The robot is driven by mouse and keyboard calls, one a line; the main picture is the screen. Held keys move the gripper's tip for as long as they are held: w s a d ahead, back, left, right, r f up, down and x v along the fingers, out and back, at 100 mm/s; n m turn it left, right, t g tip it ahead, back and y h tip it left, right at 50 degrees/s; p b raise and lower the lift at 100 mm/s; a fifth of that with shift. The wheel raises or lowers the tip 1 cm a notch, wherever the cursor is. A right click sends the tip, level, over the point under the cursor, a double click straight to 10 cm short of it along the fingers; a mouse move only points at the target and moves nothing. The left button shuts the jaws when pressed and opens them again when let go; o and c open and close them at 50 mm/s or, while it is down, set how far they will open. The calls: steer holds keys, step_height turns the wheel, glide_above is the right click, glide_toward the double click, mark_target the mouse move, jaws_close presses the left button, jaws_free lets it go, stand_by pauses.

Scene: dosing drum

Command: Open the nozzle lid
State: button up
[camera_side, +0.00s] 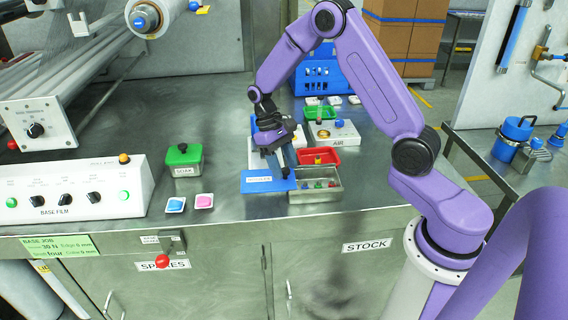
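A flat blue lid (267,182) with a white label, too small to read surely, lies left of a metal tray (316,196). Its right edge meets or overlaps the tray's left end; I cannot tell which. The tray's inside is exposed and holds small coloured pieces (318,185). My gripper (281,172) points down at the lid's back right part, next to the tray's left end. Its dark fingers reach down to about the lid. Whether they are touching or holding it is hard to see.
A red tray (320,156) and a white AIR box (333,133) stand behind the metal tray. A green-lidded box (184,160) and blue and pink dishes (204,201) stand to the left. The bench front (250,225) is clear.

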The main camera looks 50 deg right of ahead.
steer(key=v, duration=1.7)
steer(key=shift+w+r, duration=0.15)
steer(key=s+a+n+t+h, duration=0.15)
steer(key=s+a+n, duration=0.45)
steer(key=s+a, duration=0.7)
steer(key=s+d+f+n+t+y, duration=0.1)
steer(key=s+d+f+n, duration=0.1)
steer(key=s, duration=0.8)
steer(key=s+d+f+n+t, duration=0.1)
steer(key=s+n, duration=0.4)
steer(key=s, duration=0.5)
steer(key=shift+s+d+f+t+y, duration=0.3)
steer(key=shift+d+f+t+y, duration=0.1)
steer(key=shift+f+t, duration=0.2)
